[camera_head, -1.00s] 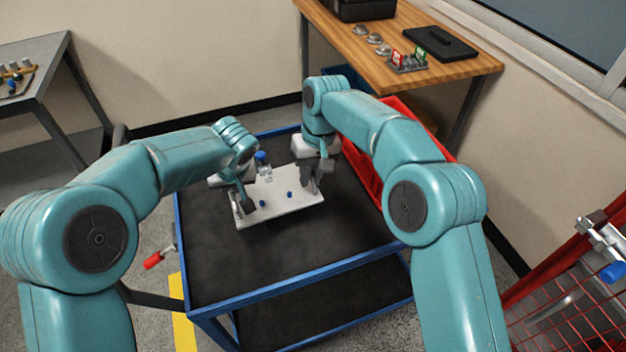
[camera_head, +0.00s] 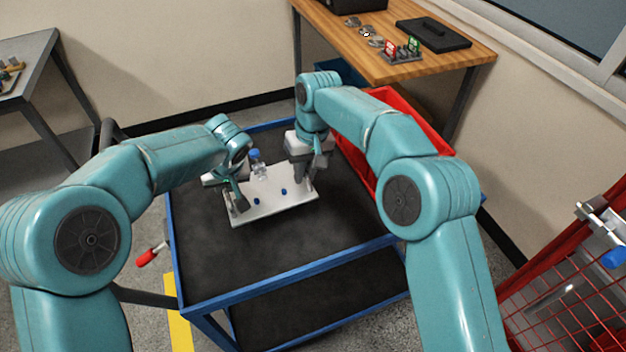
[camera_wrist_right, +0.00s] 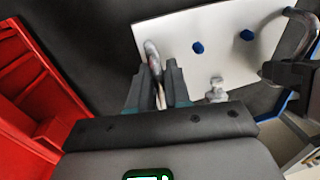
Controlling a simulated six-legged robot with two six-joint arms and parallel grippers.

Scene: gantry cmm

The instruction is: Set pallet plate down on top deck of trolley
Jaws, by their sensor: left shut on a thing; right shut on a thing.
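The white pallet plate (camera_head: 272,207) is over the black top deck (camera_head: 230,262) of the blue-framed trolley, roughly level. I cannot tell whether it touches the deck. It carries small blue knobs and a blue-topped fitting. My left gripper (camera_head: 240,203) is shut on the plate's left end. My right gripper (camera_head: 312,180) is shut on the plate's right end. In the right wrist view my right gripper (camera_wrist_right: 157,85) closes around a metal handle (camera_wrist_right: 153,60) at the edge of the plate (camera_wrist_right: 195,25).
A red bin (camera_head: 350,155) stands at the trolley's right side. A wooden bench (camera_head: 380,60) with a black case (camera_head: 434,35) is behind. A red wire basket (camera_head: 565,305) is at lower right. The front of the deck is bare.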

